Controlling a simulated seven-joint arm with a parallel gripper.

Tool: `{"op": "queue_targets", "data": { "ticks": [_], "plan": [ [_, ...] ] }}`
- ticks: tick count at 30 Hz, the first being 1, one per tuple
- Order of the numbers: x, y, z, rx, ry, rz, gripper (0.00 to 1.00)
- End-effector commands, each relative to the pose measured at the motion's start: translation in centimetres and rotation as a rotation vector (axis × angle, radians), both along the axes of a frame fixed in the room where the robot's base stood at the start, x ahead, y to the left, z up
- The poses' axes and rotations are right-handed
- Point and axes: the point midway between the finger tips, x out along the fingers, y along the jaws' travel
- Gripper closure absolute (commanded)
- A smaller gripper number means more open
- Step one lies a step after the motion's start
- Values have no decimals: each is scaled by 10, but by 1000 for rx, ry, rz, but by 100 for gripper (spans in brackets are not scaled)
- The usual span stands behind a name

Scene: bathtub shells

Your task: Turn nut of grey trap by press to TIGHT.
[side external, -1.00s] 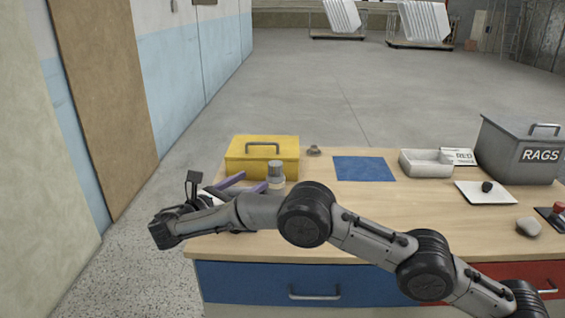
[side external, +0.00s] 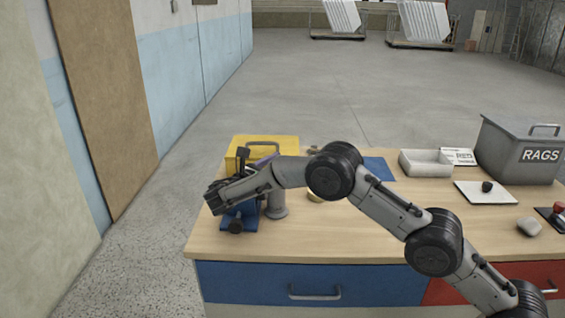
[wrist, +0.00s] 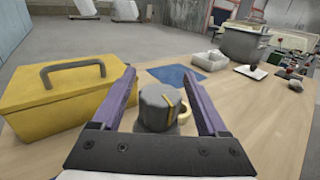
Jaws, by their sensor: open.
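The grey trap (side external: 277,205) stands upright on a round base beside the blue press (side external: 247,216). Its upper part is hidden behind my arm in the side view. In the wrist view the trap's grey ribbed top (wrist: 158,106), with a yellow mark on its right, shows between my purple fingers. My gripper (wrist: 160,74) is open, one finger on each side of that top, with visible gaps; I cannot tell contact. In the side view, my gripper (side external: 267,158) is mostly hidden by my wrist. The mark's TIGHT setting is not readable.
A yellow toolbox (wrist: 60,97) stands close on the left. A small yellowish ring (wrist: 184,116) lies right of the trap. A blue mat (side external: 381,168), pale tray (side external: 426,164), white board (side external: 486,194) and RAGS bin (side external: 522,150) are farther right. The front tabletop is largely clear.

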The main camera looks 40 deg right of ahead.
Motion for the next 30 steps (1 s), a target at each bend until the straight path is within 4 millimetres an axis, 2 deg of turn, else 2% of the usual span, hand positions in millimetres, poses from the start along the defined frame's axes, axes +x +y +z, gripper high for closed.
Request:
{"op": "queue_targets", "data": {
  "ticks": [8, 18, 21, 30],
  "plan": [
    [0, -1, 0, 0, 0, 0, 25],
    [0, 0, 0, 0, 0, 0, 86],
    [0, 0, 0, 0, 0, 0, 100],
    [0, 0, 0, 1, 1, 27, 100]
  ]
}}
